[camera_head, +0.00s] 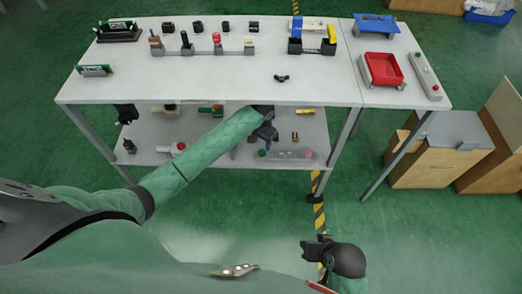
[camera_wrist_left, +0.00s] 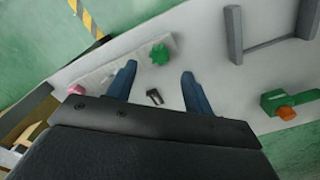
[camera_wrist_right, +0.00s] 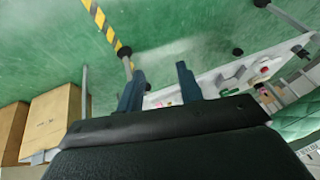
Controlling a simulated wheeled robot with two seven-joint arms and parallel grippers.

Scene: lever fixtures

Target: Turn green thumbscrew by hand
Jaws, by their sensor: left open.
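The green thumbscrew (camera_wrist_left: 158,54), with a lobed head, sits on a pale bar-shaped fixture (camera_wrist_left: 112,72) in the left wrist view. In the head view the thumbscrew is a small green spot (camera_head: 262,153) at the left end of that fixture on the lower shelf. My left gripper (camera_wrist_left: 158,70) is open and empty; its fingers point towards the thumbscrew, apart from it, with the knob showing between and just beyond the tips. My right gripper (camera_wrist_right: 160,70) is open and empty, low in front of the table; it also shows in the head view (camera_head: 312,250).
A pink-red knob (camera_wrist_left: 76,89) is on the same fixture. A green fixture with an orange knob (camera_wrist_left: 286,113) and a grey frame (camera_wrist_left: 270,42) stand to the right. The tabletop (camera_head: 200,85) lies above the shelf, and a table leg (camera_head: 343,138) stands to the right.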

